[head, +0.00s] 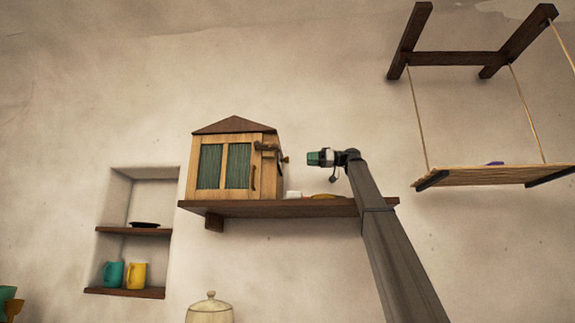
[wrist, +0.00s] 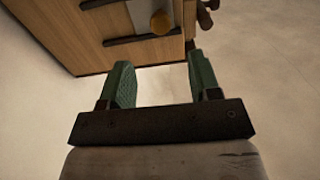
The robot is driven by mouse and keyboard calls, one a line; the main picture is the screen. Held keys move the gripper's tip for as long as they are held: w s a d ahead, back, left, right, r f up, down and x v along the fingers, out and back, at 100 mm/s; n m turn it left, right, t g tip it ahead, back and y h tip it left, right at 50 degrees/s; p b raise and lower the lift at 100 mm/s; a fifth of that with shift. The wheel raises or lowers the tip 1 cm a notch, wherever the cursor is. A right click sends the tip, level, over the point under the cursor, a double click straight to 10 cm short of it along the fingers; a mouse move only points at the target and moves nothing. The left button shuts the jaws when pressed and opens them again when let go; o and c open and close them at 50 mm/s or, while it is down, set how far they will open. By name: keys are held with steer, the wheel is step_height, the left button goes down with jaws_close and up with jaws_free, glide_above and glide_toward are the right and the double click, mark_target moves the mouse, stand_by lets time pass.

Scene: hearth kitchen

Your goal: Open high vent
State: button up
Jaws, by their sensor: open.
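A small wooden house-shaped cabinet (head: 247,190) with a brown peaked roof stands on the high wall shelf. Its right side carries a small round knob (head: 285,159). The wrist view shows this side as a wooden panel (wrist: 80,40) with two dark rails. A grey plate (wrist: 142,18) sits between the rails and bears the orange-brown knob (wrist: 160,22). I take this plate to be the vent; whether it is open is unclear. My gripper (head: 313,158) is just right of the knob, apart from it. In the wrist view its green fingers (wrist: 162,82) are spread and empty.
The brown shelf (head: 240,208) holds a white object (head: 293,194) and a yellowish item (head: 323,196) below my gripper. A hanging rope shelf (head: 490,176) is at the upper right. A wall niche with teal (head: 113,275) and yellow (head: 136,276) mugs is at left.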

mark_target(287, 160)
steer(key=a, duration=1)
steer(key=shift+w+a, duration=0.15)
steer(key=shift+a, duration=0.15)
